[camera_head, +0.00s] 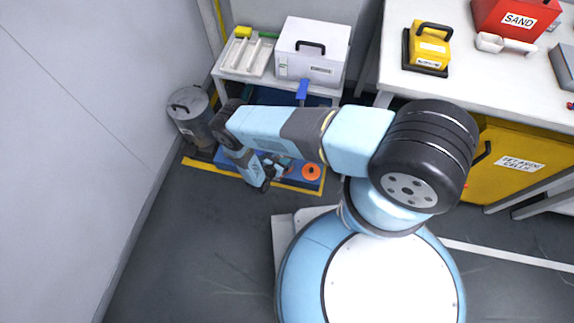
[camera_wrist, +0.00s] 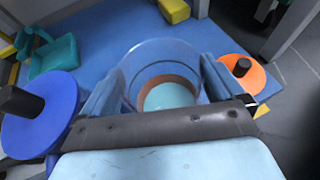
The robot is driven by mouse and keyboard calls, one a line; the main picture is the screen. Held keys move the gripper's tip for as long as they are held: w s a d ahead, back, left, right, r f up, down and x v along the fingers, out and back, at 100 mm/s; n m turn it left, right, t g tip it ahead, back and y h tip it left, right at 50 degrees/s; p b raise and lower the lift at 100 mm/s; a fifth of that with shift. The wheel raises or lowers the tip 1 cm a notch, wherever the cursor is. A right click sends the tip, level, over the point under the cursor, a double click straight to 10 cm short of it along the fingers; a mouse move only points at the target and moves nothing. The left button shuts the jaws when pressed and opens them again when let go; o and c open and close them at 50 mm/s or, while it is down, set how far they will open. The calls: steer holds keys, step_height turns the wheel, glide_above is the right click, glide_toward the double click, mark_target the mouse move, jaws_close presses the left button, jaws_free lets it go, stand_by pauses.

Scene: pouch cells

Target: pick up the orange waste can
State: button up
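An orange round lid with a black knob (camera_wrist: 240,70) shows at the right in the wrist view. It also shows in the head view (camera_head: 311,172), on the low blue surface right of my gripper; the body below it is hidden. My gripper (camera_wrist: 163,88) points down over a clear bluish open-topped cylinder (camera_wrist: 158,50), its fingers spread on either side. Whether they press on its wall I cannot tell. A brownish ring and a pale round bottom show inside. The orange lid is outside the fingers, beyond the right one.
A blue disc with a black knob (camera_wrist: 50,122) is close left of my gripper, with a teal object (camera_wrist: 55,55) behind. A grey metal bin (camera_head: 190,115) stands by the wall. A shelf with a white box (camera_head: 312,50) is behind. The floor in front is clear.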

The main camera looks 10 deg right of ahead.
steer(key=c, duration=1)
